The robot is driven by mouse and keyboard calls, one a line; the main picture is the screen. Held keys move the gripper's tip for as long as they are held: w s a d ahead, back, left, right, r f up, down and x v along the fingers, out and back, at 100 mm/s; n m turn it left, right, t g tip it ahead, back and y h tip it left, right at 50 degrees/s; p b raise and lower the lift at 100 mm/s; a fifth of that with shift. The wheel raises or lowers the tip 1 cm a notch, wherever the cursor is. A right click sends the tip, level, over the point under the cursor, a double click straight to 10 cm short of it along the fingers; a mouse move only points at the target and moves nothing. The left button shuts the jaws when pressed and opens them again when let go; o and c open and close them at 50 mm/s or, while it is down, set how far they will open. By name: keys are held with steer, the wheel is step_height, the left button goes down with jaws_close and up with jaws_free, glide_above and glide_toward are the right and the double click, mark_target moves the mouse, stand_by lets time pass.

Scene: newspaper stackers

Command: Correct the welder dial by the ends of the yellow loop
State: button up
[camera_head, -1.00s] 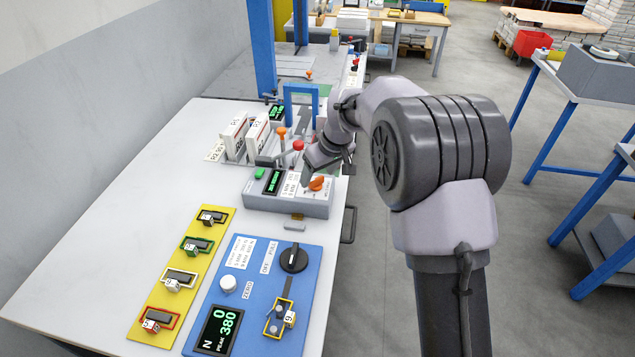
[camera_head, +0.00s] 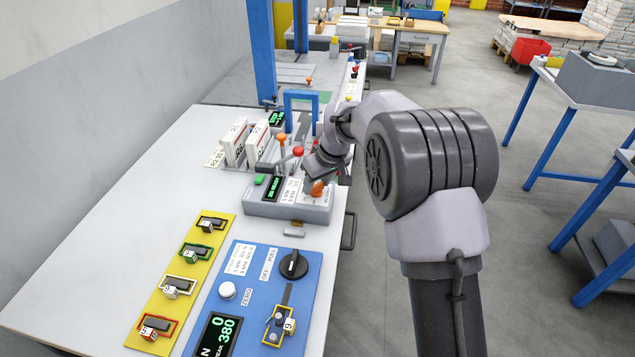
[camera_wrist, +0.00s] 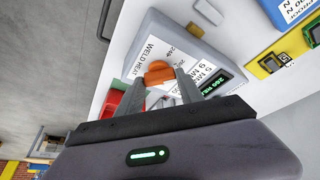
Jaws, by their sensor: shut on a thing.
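The welder box (camera_head: 265,208) is a grey unit with a small green-lit display and white printed cards. Its orange dial (camera_head: 317,188) sits at the box's right end, and the wrist view shows it (camera_wrist: 158,72) on a card lettered WELD HEAT. My gripper (camera_wrist: 161,80) is shut on the dial, one finger on each side. In the head view my gripper (camera_head: 314,180) is partly hidden by my wrist. The yellow loop (camera_head: 287,307) lies on the blue panel (camera_head: 247,300), with a white tag marked 9 and small grey pieces at it.
The blue panel holds a black knob (camera_head: 293,264), a white button (camera_head: 227,290) and a display reading 380. A yellow board (camera_head: 190,262) with several coloured loops lies to its left. Upright white blocks (camera_head: 250,143) and levers stand behind the welder box.

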steer(key=m, duration=0.2)
steer(key=m+h+p, duration=0.1)
steer(key=m, duration=0.1)
steer(key=shift+a+h, duration=0.15)
steer(key=shift+h, duration=0.15)
steer(key=shift+a+m+t+h+b, duration=0.15)
steer(key=shift+m+h, duration=0.3)
steer(key=shift+m, duration=0.65)
steer(key=shift+d+m+t+h+b, duration=0.1)
steer(key=shift+m+t+h+b, duration=0.25)
steer(key=shift+m, duration=0.75)
steer(key=o, duration=1.4)
steer(key=shift+w+a+p+v, duration=0.1)
steer(key=shift+p+v, duration=1.35)
steer(key=shift+v, duration=2.9)
steer(key=shift+w+a+p+v, duration=0.15)
steer(key=shift+p+v, duration=1.3)
steer(key=shift+v, duration=2.9)
